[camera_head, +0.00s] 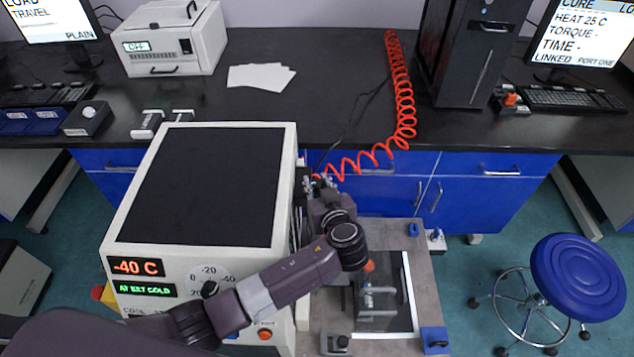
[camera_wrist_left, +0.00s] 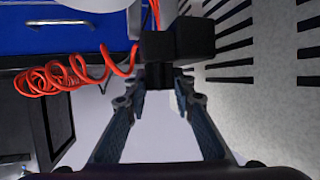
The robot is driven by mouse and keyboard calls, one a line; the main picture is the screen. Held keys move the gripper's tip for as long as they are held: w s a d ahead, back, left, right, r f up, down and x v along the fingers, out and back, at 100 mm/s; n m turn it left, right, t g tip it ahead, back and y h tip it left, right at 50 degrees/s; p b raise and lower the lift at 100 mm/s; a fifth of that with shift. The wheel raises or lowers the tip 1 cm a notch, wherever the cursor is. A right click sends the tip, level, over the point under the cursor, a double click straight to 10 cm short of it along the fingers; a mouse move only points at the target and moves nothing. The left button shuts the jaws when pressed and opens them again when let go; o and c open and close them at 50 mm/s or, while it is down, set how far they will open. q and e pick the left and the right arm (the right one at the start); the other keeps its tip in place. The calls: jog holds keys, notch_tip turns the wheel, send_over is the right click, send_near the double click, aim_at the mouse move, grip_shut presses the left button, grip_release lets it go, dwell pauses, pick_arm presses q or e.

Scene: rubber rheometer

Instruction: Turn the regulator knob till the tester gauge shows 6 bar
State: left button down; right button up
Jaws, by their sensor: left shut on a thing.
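My left gripper (camera_head: 322,187) reaches in beside the right side of the white tester cabinet (camera_head: 283,200), near the end of the red coiled hose. In the left wrist view, its two fingers (camera_wrist_left: 159,88) are closed on the sides of a dark regulator knob (camera_wrist_left: 159,75). The knob sits below a black block-shaped regulator body (camera_wrist_left: 178,42). In the head view my arm and gripper hide the knob. The gauge face and its reading cannot be made out in either view. My right gripper is not in view.
The red coiled hose (camera_head: 404,100) runs from the back bench to the regulator area. A grey platform (camera_head: 425,290) with a clear guard stands right of the cabinet. A blue stool (camera_head: 578,275) is at the right. The vented cabinet wall (camera_wrist_left: 285,110) is close beside the gripper.

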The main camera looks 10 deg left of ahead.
pick_arm(q)
jog(key=shift+s+d+f+b, duration=0.1)
jog(key=shift+d+f+b, duration=0.15)
jog(key=shift+b, duration=0.4)
jog(key=shift+a+m+t+h+b, duration=0.2)
jog(key=shift+m+t+h+b, duration=0.1)
jog(key=shift+m+h+b, duration=0.25)
jog(key=shift+r+m+h, duration=0.25)
jog(key=shift+m+h, duration=0.1)
jog(key=c, duration=1.6)
grip_release()
jog(key=v, duration=1.2)
jog(key=shift+f, duration=0.15)
